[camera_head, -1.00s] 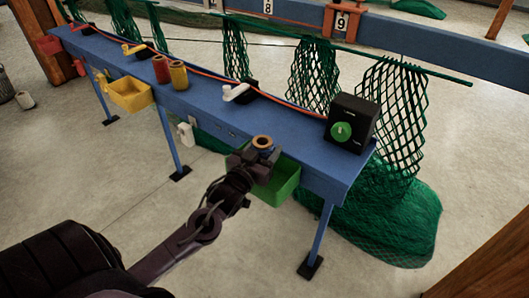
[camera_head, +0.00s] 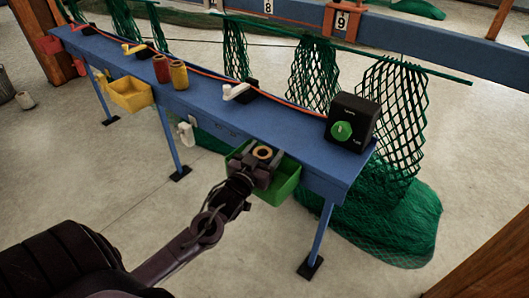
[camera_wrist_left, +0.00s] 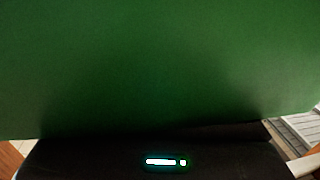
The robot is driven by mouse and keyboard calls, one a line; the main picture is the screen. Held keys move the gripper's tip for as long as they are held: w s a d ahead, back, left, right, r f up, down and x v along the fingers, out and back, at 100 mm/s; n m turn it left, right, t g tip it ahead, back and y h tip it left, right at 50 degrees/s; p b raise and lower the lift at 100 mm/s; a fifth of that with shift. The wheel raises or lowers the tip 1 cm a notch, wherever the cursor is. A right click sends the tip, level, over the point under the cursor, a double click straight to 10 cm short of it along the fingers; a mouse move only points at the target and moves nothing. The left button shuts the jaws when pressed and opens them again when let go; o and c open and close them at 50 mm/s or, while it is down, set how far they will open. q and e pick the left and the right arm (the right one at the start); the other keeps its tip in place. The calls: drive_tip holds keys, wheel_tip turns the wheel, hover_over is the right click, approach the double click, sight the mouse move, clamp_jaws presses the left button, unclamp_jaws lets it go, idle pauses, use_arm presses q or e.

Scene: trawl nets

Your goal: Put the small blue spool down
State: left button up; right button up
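The small blue spool (camera_head: 263,153) shows mostly as a tan ring-shaped top in the head view, with its side largely hidden. My left gripper (camera_head: 259,164) is around it, and its fingers appear shut on it. Both are at the green bin (camera_head: 288,184) that hangs on the front edge of the blue bench (camera_head: 300,150), within the bin's outline as I see it. Whether the spool touches the bin's floor is hidden. In the left wrist view a green surface (camera_wrist_left: 160,60), likely the bin, fills most of the picture, and the spool is not visible. My right gripper is out of view.
A black box with a green knob (camera_head: 341,131) stands at the bench's right end. A red spool (camera_head: 161,69) and a yellow spool (camera_head: 179,75) stand further left, near a yellow bin (camera_head: 131,95). A white handle (camera_head: 236,92) lies between. Green nets (camera_head: 392,110) hang behind.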

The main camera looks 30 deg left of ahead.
use_arm(q)
drive_tip(key=shift+o, duration=0.8)
drive_tip(key=shift+s+d+f, duration=0.1)
drive_tip(key=shift+d+f, duration=0.05)
drive_tip(key=shift+f, duration=0.55)
drive_tip(key=shift+r, duration=0.65)
drive_tip(key=s+d, duration=0.1)
drive_tip(key=s, duration=1)
drive_tip(key=shift+s+r, duration=0.3)
drive_tip(key=shift+s, duration=0.05)
